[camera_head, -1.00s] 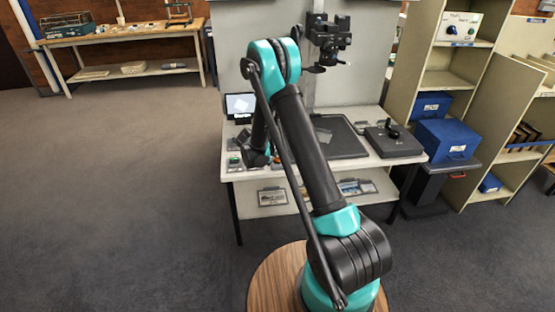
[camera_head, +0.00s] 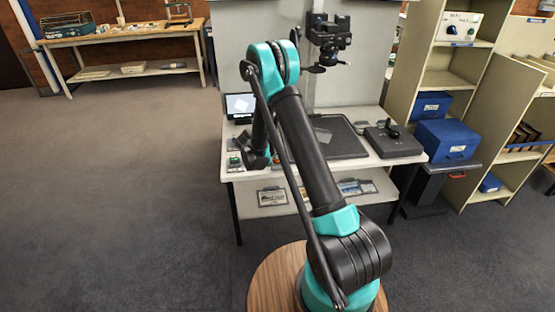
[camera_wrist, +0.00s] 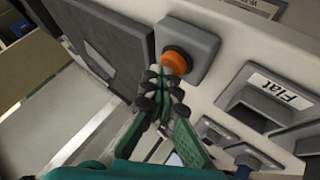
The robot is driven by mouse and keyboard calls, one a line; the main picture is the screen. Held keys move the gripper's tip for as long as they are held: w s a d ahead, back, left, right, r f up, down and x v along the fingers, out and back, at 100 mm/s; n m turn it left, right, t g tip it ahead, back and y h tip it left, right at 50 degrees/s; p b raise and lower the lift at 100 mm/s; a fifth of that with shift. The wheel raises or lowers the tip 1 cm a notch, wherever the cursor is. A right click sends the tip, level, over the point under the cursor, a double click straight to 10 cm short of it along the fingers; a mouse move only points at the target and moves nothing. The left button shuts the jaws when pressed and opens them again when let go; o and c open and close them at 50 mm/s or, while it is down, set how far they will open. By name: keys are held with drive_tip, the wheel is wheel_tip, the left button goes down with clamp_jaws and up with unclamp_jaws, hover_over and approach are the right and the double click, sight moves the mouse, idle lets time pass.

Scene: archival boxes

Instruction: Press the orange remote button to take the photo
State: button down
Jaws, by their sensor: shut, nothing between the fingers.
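The orange button (camera_wrist: 175,62) sits on a small grey box (camera_wrist: 190,45) on the bench, in the upper middle of the wrist view. My gripper (camera_wrist: 163,74) is shut and empty. Its fingertips are right at the button's near side and overlap its edge in the picture. I cannot tell whether they press it or only touch it. In the head view my arm hides the button and most of the gripper. A small monitor (camera_head: 240,103) at the back left of the bench shows a pale tilted shape on a lit screen.
A black panel (camera_wrist: 105,40) lies left of the button box in the wrist view. In the head view, a camera (camera_head: 328,40) hangs on a column above the bench (camera_head: 235,176).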

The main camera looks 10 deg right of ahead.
sight(276, 160)
idle(0.6)
drive_tip(key=shift+r, duration=0.85)
drive_tip(key=shift+r, duration=2.5)
drive_tip(key=s+d+r+g+y, duration=0.1)
drive_tip(key=s+d+r+y, duration=0.15)
drive_tip(key=s+r, duration=0.45)
drive_tip(key=s+d+r+g+y, duration=0.1)
drive_tip(key=s+d+r, duration=0.2)
drive_tip(key=s, duration=0.9)
drive_tip(key=s+y, duration=0.3)
drive_tip(key=s, duration=1.9)
drive_tip(key=shift+a+f+n, duration=0.3)
drive_tip(key=shift+a+f, duration=0.05)
drive_tip(key=shift+a, duration=0.05)
